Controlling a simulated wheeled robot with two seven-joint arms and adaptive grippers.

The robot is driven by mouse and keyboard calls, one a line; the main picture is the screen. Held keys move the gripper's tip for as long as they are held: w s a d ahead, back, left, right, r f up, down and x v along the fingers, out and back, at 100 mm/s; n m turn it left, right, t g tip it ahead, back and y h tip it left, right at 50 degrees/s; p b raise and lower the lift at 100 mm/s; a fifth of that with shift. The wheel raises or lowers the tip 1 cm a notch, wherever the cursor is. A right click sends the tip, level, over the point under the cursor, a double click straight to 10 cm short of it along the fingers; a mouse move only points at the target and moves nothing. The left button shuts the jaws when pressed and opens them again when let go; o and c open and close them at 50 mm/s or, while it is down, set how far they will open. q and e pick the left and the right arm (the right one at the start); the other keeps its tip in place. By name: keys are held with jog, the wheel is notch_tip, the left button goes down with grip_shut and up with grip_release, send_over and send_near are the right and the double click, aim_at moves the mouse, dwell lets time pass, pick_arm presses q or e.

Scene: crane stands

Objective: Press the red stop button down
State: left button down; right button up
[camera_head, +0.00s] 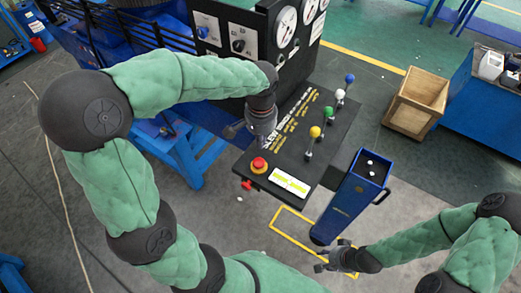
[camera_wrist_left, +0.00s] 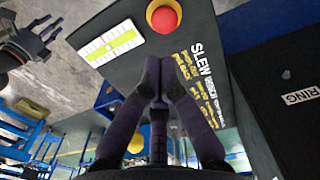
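The red stop button (camera_head: 259,164) sits on a yellow base at the front left corner of the dark control panel (camera_head: 318,150). In the left wrist view the button (camera_wrist_left: 164,16) is at the top, just beyond my fingertips. My left gripper (camera_head: 233,130) is above the panel's left edge, behind the button and apart from it. In the wrist view my left fingers (camera_wrist_left: 160,62) are drawn together with nothing between them. My right gripper (camera_head: 330,258) is low at the front right, fingers spread and empty; it also shows in the wrist view (camera_wrist_left: 32,42).
A row of levers with blue, white, green (camera_head: 327,112) and yellow (camera_head: 315,132) knobs stands on the panel's right side. A white-green label (camera_head: 289,184) lies beside the button. A gauge box (camera_head: 245,35) rises behind. A blue bin (camera_head: 350,195) and a wooden crate (camera_head: 416,102) stand right.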

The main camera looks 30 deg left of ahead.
pick_arm(q)
jog(key=shift+r, duration=2)
